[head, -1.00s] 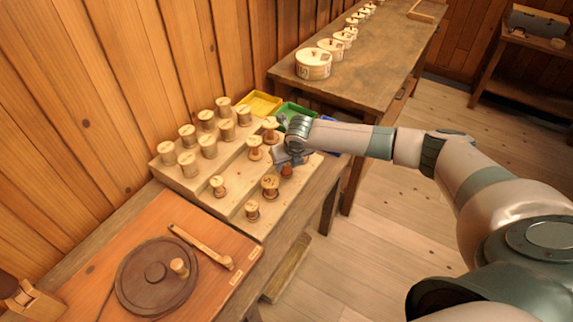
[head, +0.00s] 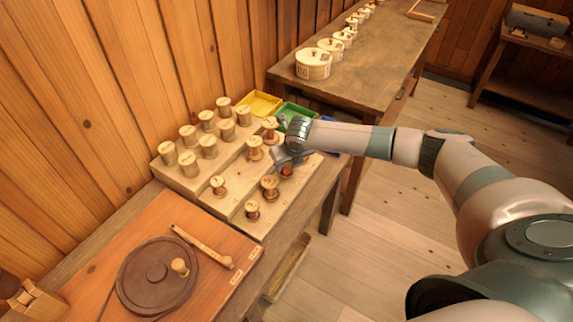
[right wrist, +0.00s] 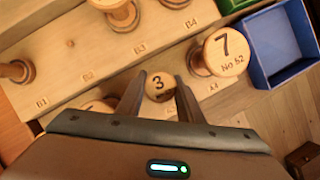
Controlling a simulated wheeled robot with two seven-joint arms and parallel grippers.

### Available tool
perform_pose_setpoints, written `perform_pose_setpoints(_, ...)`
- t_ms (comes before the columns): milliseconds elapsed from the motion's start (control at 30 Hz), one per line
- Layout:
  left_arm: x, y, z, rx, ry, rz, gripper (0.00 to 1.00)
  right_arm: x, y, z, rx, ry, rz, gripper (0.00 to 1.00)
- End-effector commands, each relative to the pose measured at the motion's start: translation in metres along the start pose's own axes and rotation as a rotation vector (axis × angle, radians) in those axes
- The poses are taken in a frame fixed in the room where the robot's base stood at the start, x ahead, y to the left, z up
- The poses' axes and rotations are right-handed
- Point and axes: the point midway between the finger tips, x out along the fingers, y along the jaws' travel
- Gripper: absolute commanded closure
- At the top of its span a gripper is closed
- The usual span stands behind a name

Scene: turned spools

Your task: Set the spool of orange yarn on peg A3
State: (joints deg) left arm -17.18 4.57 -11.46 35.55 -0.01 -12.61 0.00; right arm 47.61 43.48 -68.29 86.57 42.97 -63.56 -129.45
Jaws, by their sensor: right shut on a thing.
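My right gripper (right wrist: 160,88) is shut on a spool with a wooden top marked 3 (right wrist: 158,82). In the head view the lower part of this spool (head: 287,170) shows orange under my right gripper (head: 287,158). It stands upright in the front row of the stepped peg rack (head: 237,205), left of the A4 label (right wrist: 213,86), at the A3 place. My left gripper is out of view.
A spool marked 7 (right wrist: 220,52) stands close to the right finger, at A4. Another front-row spool (head: 270,187) stands on the other side. Peg B2 (right wrist: 70,43) is bare. Yellow (head: 260,103), green (right wrist: 232,4) and blue (right wrist: 278,45) trays lie beyond.

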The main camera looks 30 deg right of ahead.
Motion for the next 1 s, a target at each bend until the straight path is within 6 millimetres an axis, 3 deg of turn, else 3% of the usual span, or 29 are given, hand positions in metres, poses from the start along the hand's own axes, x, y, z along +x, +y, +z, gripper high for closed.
perform_pose_setpoints(1000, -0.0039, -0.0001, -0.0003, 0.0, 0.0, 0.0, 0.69, 0.0032, 0.0003, -0.0013, 0.0, 0.0, 0.0, 0.88)
